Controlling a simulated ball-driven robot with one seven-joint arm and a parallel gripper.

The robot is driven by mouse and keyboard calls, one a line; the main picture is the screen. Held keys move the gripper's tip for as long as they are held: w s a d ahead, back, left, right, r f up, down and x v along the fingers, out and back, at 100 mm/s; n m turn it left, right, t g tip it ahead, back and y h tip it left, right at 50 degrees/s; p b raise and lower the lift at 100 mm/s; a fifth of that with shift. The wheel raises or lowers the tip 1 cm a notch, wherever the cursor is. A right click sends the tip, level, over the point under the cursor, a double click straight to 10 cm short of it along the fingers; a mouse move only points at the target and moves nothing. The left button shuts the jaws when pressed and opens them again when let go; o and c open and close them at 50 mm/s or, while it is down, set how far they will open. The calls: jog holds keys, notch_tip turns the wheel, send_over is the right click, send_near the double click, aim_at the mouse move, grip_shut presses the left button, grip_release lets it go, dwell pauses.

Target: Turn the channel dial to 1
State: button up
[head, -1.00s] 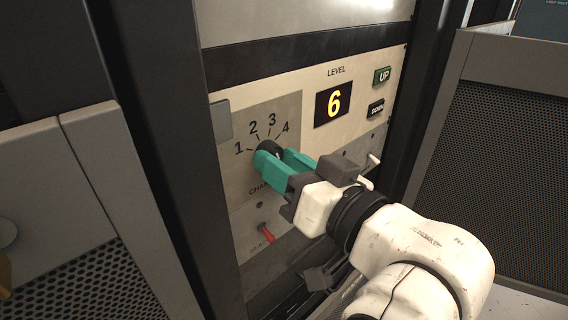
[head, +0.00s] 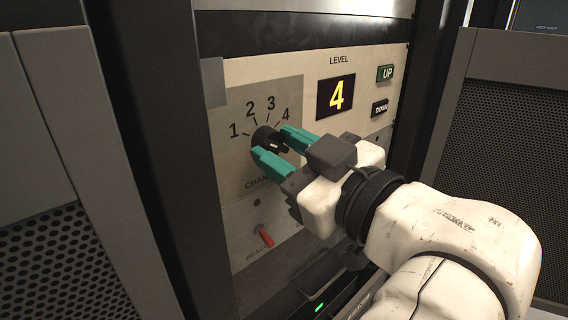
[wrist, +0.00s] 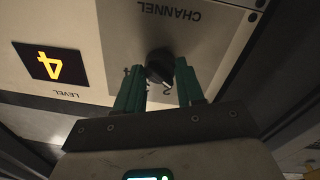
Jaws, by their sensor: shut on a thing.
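The black channel dial (head: 263,134) sits on a grey plate with marks 1, 2, 3 and 4 fanned above it. My gripper (head: 271,142) is shut on the dial, with one teal finger at its lower left and the other at its upper right. The wrist view shows the dial (wrist: 158,62) upside down between the two fingers of my gripper (wrist: 158,68). The fingers cover part of the dial and of the CHANNEL label.
A red toggle (head: 266,237) is below the dial. Dark rack posts and perforated panels (head: 540,150) flank the front.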

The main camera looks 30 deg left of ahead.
jog(key=shift+n, duration=0.3)
jog(key=o, duration=1)
jog(key=shift+o, duration=0.2)
jog(key=shift+d, duration=0.1)
jog(key=b+v, duration=0.3)
jog(key=v, duration=0.7)
jog(key=shift+s+d, duration=0.2)
jog(key=shift+d, duration=0.1)
jog(key=shift+f, duration=0.1)
